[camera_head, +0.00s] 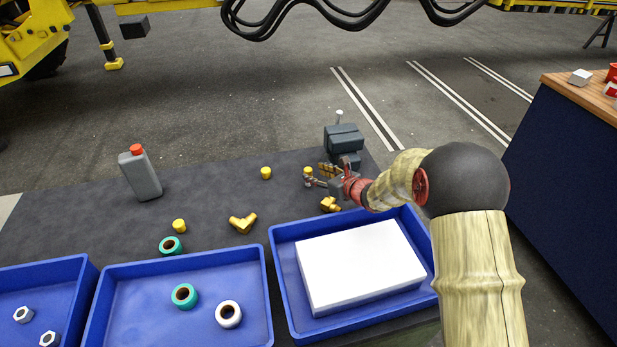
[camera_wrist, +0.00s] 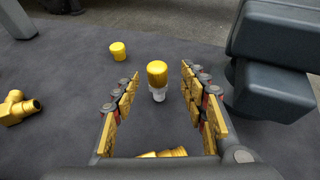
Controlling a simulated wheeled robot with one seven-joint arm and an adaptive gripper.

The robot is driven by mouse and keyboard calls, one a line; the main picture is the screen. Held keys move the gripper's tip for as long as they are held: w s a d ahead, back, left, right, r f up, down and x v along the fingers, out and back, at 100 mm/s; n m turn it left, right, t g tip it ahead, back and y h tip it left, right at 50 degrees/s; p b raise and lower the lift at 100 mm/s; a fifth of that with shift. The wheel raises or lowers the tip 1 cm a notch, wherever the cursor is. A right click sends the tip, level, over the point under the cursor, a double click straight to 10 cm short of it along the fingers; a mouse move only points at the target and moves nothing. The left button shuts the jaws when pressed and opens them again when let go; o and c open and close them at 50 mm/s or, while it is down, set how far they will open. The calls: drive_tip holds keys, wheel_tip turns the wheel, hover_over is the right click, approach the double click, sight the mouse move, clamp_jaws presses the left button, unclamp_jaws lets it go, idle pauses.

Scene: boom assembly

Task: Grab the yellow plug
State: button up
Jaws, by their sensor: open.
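A yellow plug with a pale, clear-looking lower part (camera_wrist: 157,76) stands upright on the dark table, between and just beyond my open fingers in the wrist view. In the head view its yellow top (camera_head: 308,171) shows right by the fingertips. My gripper (camera_head: 317,176) is open and low over the table; in the wrist view its two fingers (camera_wrist: 160,88) are apart on either side of the plug, with nothing held. A second yellow plug (camera_head: 266,173) stands to the left, also in the wrist view (camera_wrist: 118,51). A third yellow plug (camera_head: 179,226) is farther left.
A grey vise (camera_head: 343,142) stands close to the gripper, at right in the wrist view (camera_wrist: 270,60). Brass fittings (camera_head: 243,222) (camera_head: 330,205) lie nearby. A grey bottle (camera_head: 141,175) stands at left. Blue trays (camera_head: 187,258) line the front; one holds a white block (camera_head: 362,262).

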sight(311, 173)
drive_tip(key=b+x, duration=0.1)
drive_tip(key=x, duration=0.3)
drive_tip(key=shift+s+a+f+b, duration=0.15)
drive_tip(key=shift+a+b, duration=0.05)
drive_tip(key=shift+b, duration=0.2)
drive_tip(key=shift+w+a+f, duration=0.1)
drive_tip(key=shift+w+a, duration=0.15)
drive_tip(key=shift+w, duration=0.15)
clamp_jaws()
